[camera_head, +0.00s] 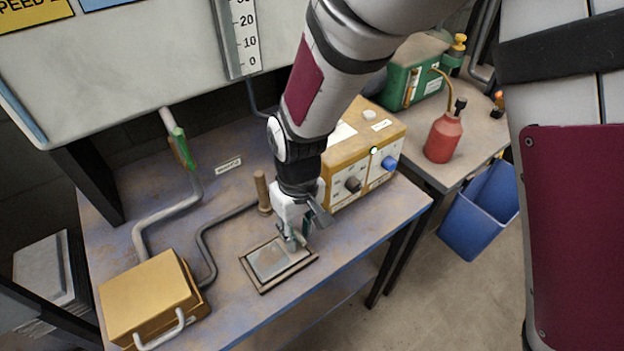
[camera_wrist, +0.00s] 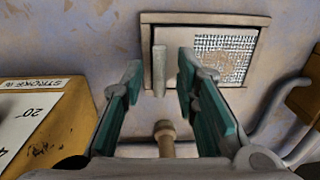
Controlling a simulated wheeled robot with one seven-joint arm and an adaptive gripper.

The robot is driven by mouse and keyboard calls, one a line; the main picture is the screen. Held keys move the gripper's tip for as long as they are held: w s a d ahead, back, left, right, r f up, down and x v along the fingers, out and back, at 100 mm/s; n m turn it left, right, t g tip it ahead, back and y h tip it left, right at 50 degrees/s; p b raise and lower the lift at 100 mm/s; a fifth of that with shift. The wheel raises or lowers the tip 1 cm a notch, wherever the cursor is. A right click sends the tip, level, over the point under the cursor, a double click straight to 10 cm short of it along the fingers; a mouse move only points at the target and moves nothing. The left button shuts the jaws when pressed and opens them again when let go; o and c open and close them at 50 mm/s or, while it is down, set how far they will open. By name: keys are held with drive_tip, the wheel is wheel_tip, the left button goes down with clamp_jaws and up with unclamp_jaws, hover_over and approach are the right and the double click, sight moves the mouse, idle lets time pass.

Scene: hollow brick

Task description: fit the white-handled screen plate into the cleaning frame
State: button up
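The cleaning frame (camera_head: 262,290) is a flat brown rectangle on the worktable below my gripper; its rim also shows in the wrist view (camera_wrist: 205,18). The grey screen plate (camera_head: 268,262) appears to lie within the rim; whether it is fully seated I cannot tell. In the wrist view its mesh (camera_wrist: 225,58) shows at the right, and a pale upright handle (camera_wrist: 158,70) stands at the left. My gripper (camera_wrist: 160,75) is open, with teal fingers on either side of the handle and gaps visible. In the head view my gripper (camera_head: 292,236) hides the handle.
A wooden peg (camera_head: 262,192) stands behind the frame. A yellow control box (camera_head: 365,150) with knobs is at the back right. A yellow case (camera_head: 148,300) and bent pipes (camera_head: 150,225) are at left. A blue bin (camera_head: 480,212) stands on the floor.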

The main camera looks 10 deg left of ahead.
drive_tip(key=shift+r, duration=0.15)
wheel_tip(320, 180, up, 12)
drive_tip(key=shift+w+d, duration=0.2)
idle(0.5)
drive_tip(key=s+d+r+m+t+p, duration=0.1)
drive_tip(key=d+r+m, duration=0.2)
drive_tip(key=d+r, duration=0.45)
drive_tip(key=s+d+r+m+t+p, duration=0.15)
drive_tip(key=d+r, duration=0.35)
drive_tip(key=d, duration=0.6)
drive_tip(key=s+d+r+m+t+p, duration=0.1)
drive_tip(key=s+d+r+m, duration=0.1)
drive_tip(key=s+d, duration=0.3)
drive_tip(key=s+d+r+m+t, duration=0.1)
drive_tip(key=s+d+r+m, duration=0.1)
drive_tip(key=s+d, duration=0.3)
drive_tip(key=shift+s+d+m+p, duration=0.3)
drive_tip(key=shift+d+m, duration=0.45)
drive_tip(key=shift+d, duration=0.5)
drive_tip(key=shift+a+r, duration=0.1)
